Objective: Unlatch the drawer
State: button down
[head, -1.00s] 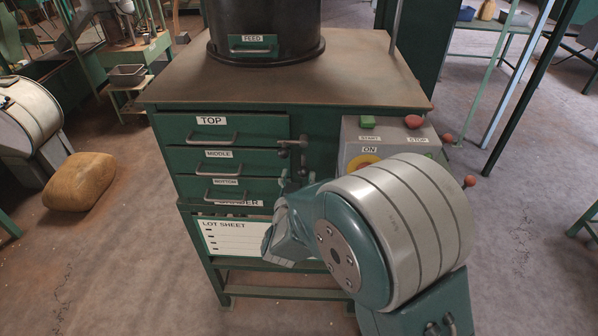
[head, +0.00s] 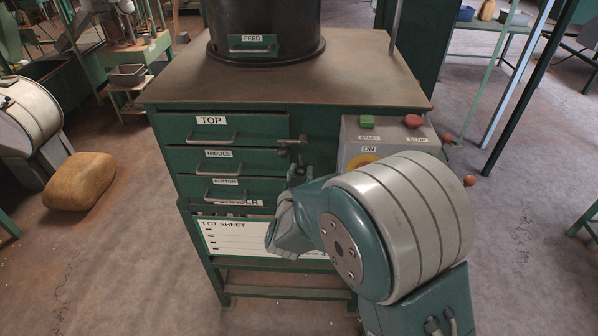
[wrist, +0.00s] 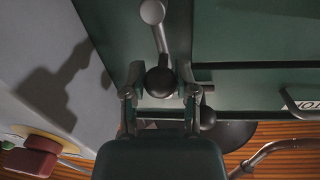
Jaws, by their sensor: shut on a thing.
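The green cabinet holds three drawers labelled TOP (head: 240,128), MIDDLE (head: 245,160) and BOTTOM (head: 250,188), all closed. To their right is the latch hardware (head: 292,143), small in the head view. In the wrist view, a grey latch lever (wrist: 160,38) runs from a round pivot to a dark ball knob (wrist: 160,82). My gripper (wrist: 160,88) has a finger on each side of this knob and is shut on it. In the head view my gripper (head: 298,172) is just below the latch hardware, partly hidden by my wrist.
A grey control box (head: 350,135) with START, STOP and ON labels stands close to the right of the latch. A second dark knob (wrist: 207,118) shows beside my gripper. A lot sheet (head: 225,238) hangs below the drawers. A black hopper (head: 265,15) stands on top.

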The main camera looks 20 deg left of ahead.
jog(key=shift+d+m, duration=0.25)
jog(key=shift+m, duration=0.35)
jog(key=shift+c, duration=1.9)
grip_release()
jog(key=shift+w, duration=0.1)
jog(key=s+d, duration=0.1)
jog(key=s, duration=1.1)
jog(key=shift+d, duration=0.15)
jog(key=shift+w, duration=0.1)
